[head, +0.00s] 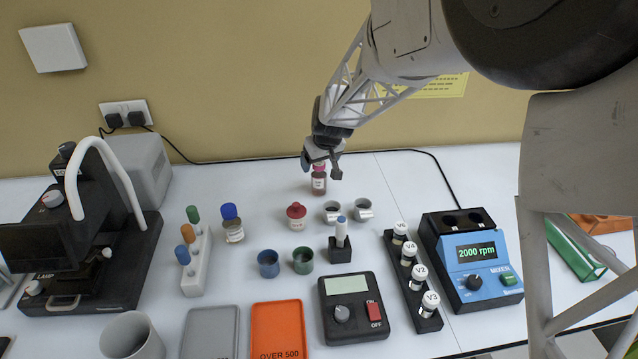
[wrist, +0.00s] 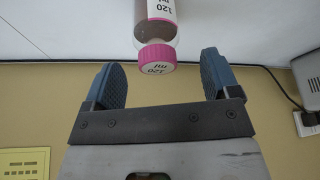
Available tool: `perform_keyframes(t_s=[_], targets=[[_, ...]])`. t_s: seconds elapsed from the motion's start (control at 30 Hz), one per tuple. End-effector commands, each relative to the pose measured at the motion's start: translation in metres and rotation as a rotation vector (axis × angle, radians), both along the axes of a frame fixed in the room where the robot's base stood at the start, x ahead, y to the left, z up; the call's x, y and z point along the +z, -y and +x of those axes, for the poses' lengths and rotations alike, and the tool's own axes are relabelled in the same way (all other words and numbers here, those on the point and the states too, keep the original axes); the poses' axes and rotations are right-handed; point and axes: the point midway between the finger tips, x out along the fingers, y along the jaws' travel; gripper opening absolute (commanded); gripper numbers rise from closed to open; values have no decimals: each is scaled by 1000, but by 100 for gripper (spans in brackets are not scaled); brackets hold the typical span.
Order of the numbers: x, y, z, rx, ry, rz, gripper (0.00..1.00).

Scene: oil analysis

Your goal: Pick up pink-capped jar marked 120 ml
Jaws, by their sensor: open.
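The pink-capped jar (head: 319,184) stands upright at the back of the white table, near the wall, with brownish contents and a white label. My gripper (head: 322,168) is above and around the top of the jar in the head view, hiding part of the cap. In the wrist view its two blue-grey fingers (wrist: 160,82) are spread wide, one on each side of the cap, with a gap to both. Nothing is held.
A red-capped jar (head: 297,215) and two grey cups (head: 362,209) stand just in front. A blue-capped jar (head: 233,226) is further left. A black cable runs along the wall behind. The blue mixer (head: 470,262) and vial rack (head: 412,280) stand right.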

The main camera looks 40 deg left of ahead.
Motion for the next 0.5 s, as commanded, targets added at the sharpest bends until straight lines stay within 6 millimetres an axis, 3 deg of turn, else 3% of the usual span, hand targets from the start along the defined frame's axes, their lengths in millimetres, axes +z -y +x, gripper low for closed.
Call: perform_keyframes(t_s=[0.5], targets=[[-42,-15,9,0,-1,-1,82]])
